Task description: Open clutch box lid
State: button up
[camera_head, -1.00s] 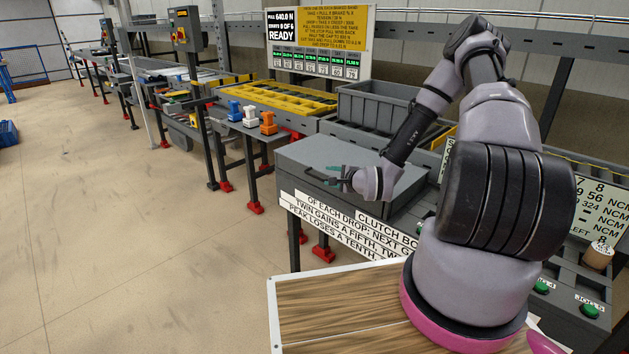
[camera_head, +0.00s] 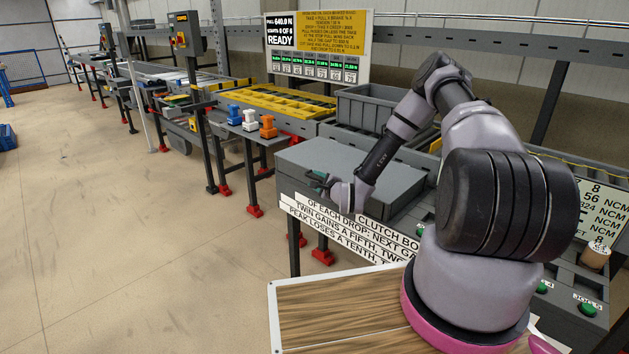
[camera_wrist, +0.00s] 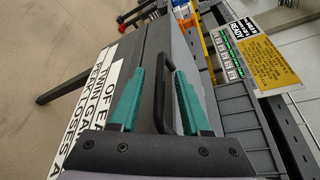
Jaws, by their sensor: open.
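The clutch box (camera_head: 345,165) is a dark grey box with a flat lid, which lies shut. A black bar handle (camera_wrist: 161,120) stands up from it in the wrist view. My gripper (camera_wrist: 160,74) is open, with one teal finger on each side of the handle; I see gaps, so it is not gripped. In the head view my gripper (camera_head: 318,181) is at the left front edge of the box, where my wrist partly hides the handle and fingers. A white label strip (camera_head: 350,232) runs along the box front.
A grey crate (camera_head: 365,104) stands behind the box. A small table with blue, white and orange pieces (camera_head: 267,127) is to the left. A wooden board (camera_head: 340,312) lies in front. Green buttons (camera_head: 588,309) are at the right. The floor at left is clear.

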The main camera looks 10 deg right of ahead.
jog(key=shift+w+a+f, duration=0.1)
jog(key=shift+w+a, duration=0.05)
jog(key=shift+w, duration=0.3)
jog(key=shift+c, duration=0.4)
grip_shut()
dwell(0.8)
